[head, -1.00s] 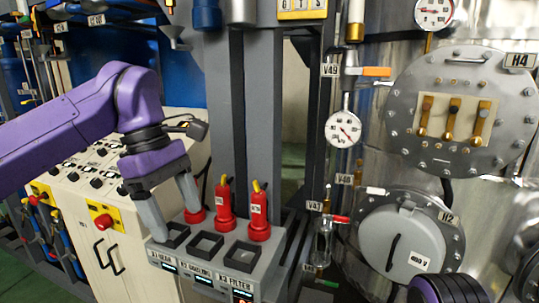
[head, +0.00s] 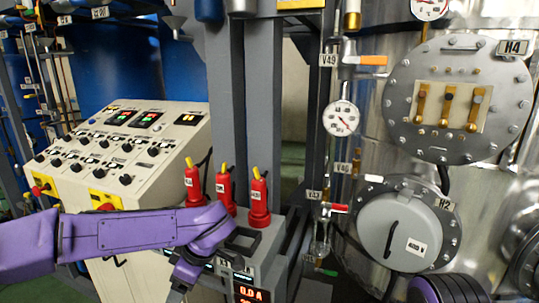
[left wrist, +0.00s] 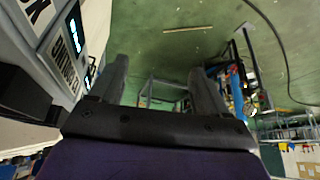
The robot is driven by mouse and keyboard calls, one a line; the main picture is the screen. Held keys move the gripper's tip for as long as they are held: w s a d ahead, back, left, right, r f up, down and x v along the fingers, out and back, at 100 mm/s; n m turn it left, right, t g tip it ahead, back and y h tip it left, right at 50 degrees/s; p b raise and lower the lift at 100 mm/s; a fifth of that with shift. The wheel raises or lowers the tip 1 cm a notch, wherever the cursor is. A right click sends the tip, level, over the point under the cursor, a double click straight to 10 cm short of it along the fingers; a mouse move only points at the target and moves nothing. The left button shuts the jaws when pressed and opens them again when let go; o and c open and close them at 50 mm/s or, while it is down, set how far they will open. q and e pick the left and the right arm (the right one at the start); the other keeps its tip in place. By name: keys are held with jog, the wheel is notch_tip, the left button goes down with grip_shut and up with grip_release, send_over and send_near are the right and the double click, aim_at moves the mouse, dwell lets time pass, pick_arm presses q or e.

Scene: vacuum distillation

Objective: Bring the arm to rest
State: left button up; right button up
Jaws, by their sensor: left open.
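My left arm (head: 130,232) comes in low from the left in the head view. A green floor (left wrist: 165,45) shows beyond the fingers. A purple part of my right arm (head: 447,290) shows at the bottom right of the head view; its gripper is out of view.
Three red plugs with yellow tops (head: 259,204) stand upright behind my left arm. The socket box (head: 268,250) is close to my wrist. A control console (head: 140,150) stands left, and a metal vessel with a round hatch (head: 400,235) stands right.

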pick_arm(q)
jog(key=s+a+f+m+t+y+b, duration=0.1)
jog(key=s+a+f+m+t, duration=0.15)
jog(key=f, duration=0.75)
jog(key=s+a+f+m+t+b, duration=0.15)
jog(key=s+f, duration=0.25)
jog(key=f, duration=0.6)
jog(key=s+a+f+m+t+y+b, duration=0.1)
jog(key=s+a+f+m+t+b, duration=0.15)
jog(key=f, duration=0.75)
jog(key=s+a+f+m+g+h, duration=0.1)
jog(key=s+f, duration=0.2)
jog(key=s, duration=0.4)
jog(key=s+a+f+m+g+h, duration=0.1)
jog(key=s+a+f, duration=0.1)
jog(key=s, duration=0.4)
jog(key=s+a+f+m+g+h+b, duration=0.1)
jog(key=s+f+g, duration=0.1)
jog(key=s+f, duration=0.2)
jog(key=s, duration=0.3)
jog(key=shift+s+a+f+h, duration=0.2)
jog(key=shift+s+a+h, duration=0.1)
jog(key=shift+h, duration=0.1)
